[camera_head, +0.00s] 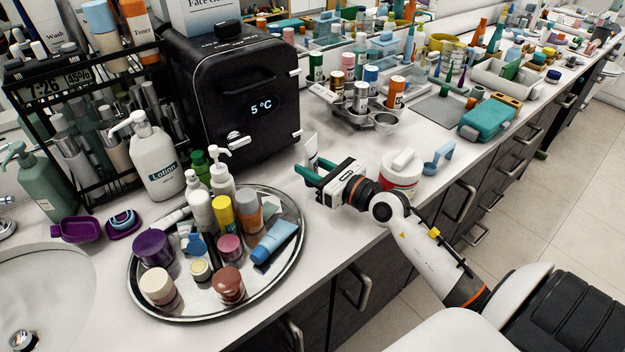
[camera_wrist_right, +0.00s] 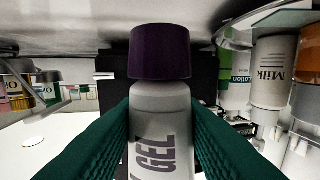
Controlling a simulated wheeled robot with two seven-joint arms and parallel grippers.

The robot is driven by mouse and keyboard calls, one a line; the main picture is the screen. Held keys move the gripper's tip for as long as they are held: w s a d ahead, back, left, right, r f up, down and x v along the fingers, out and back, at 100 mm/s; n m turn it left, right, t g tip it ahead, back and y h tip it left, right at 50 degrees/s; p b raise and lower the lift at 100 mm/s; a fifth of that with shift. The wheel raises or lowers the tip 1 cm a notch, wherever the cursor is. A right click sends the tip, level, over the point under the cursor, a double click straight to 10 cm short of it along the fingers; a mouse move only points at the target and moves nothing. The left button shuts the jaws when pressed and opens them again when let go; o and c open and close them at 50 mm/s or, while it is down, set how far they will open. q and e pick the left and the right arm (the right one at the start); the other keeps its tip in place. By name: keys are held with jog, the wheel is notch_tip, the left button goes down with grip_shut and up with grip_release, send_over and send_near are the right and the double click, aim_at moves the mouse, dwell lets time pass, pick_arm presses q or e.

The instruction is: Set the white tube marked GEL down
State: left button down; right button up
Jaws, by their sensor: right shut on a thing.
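My right gripper (camera_head: 308,174) is shut on the white tube marked GEL (camera_head: 311,148), over the counter to the right of the round tray. In the head view the tube's pale flat end points up above the green fingers, and its lower part is hidden. In the right wrist view the tube (camera_wrist_right: 160,140) sits between both green fingers, with its purple cap (camera_wrist_right: 160,52) beyond the fingertips on the counter side. I cannot tell whether the cap touches the counter. My left gripper is not in view.
A round metal tray (camera_head: 301,236) full of bottles and jars stands left of the gripper. A black mini fridge (camera_head: 225,100) stands behind it. A white and red jar (camera_head: 402,172) and a blue scoop (camera_head: 438,158) are close on the right. Some bare counter (camera_head: 335,232) lies in front.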

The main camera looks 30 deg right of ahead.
notch_tip(320, 180, down, 3)
jog(key=shift+r+b, duration=0.15)
jog(key=shift+b, duration=0.25)
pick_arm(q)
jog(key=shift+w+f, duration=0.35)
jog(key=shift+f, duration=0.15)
pick_arm(e)
jog(key=o, duration=1)
jog(key=shift+f, duration=0.2)
jog(key=shift+c, duration=0.2)
jog(key=shift+r, duration=0.15)
jog(key=b+v, duration=0.1)
jog(key=v, duration=0.2)
jog(key=b+v, duration=0.1)
jog(key=v, duration=0.3)
jog(key=b+v, duration=0.1)
jog(key=v, duration=0.3)
jog(key=shift+f, duration=0.25)
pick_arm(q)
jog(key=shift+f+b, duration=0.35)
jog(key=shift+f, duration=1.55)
pick_arm(e)
jog(key=shift+s+d+r, duration=0.1)
jog(key=shift+s+r, duration=0.15)
jog(key=shift+s, duration=0.25)
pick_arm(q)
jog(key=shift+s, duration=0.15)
